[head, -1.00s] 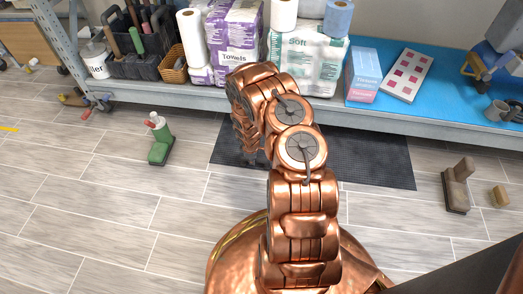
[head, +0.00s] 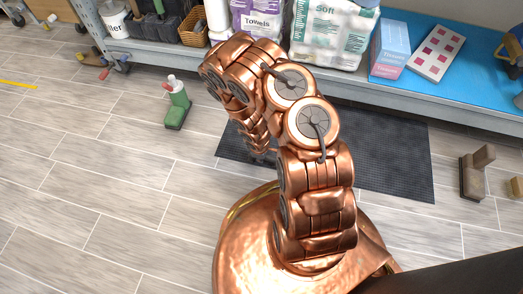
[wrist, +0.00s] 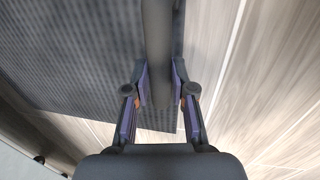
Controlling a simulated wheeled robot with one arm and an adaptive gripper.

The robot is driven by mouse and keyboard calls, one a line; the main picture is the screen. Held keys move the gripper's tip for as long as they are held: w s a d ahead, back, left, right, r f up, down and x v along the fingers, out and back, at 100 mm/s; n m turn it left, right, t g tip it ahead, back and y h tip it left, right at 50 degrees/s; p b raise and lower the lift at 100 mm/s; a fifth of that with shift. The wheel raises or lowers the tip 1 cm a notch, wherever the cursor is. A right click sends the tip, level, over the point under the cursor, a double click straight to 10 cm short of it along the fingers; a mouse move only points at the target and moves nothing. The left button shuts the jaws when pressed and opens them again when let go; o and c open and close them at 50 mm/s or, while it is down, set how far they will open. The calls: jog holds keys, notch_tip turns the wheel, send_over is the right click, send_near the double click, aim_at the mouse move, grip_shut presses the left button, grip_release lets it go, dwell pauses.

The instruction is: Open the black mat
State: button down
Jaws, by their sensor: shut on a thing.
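The black mat (head: 385,165) lies on the floor in front of the shelf, spread flat where it shows in the head view. My arm covers its left middle part. In the wrist view its textured surface (wrist: 70,50) fills the left side. My gripper (wrist: 160,82) is shut on a dark, rounded, tube-like part of the mat (wrist: 158,35), with one finger on each side. I cannot tell whether this part is a roll or a folded edge.
A brown block-like thing (head: 474,172) stands to the right of the mat. The blue-topped shelf (head: 400,85) holds towel packs and boxes behind. The floor (head: 100,190) at left is clear.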

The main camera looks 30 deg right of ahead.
jog(key=shift+s+a+f, duration=0.1)
jog(key=shift+s+a, duration=0.05)
jog(key=c, duration=1)
grip_release()
jog(key=shift+r, duration=0.65)
jog(key=shift+s+a+r, duration=0.25)
jog(key=shift+r, duration=1.5)
jog(key=shift+s+a+r, duration=0.25)
jog(key=shift+a+r, duration=0.05)
jog(key=shift+r, duration=1.5)
jog(key=shift+s+a+r, duration=0.25)
jog(key=shift+r, duration=1.5)
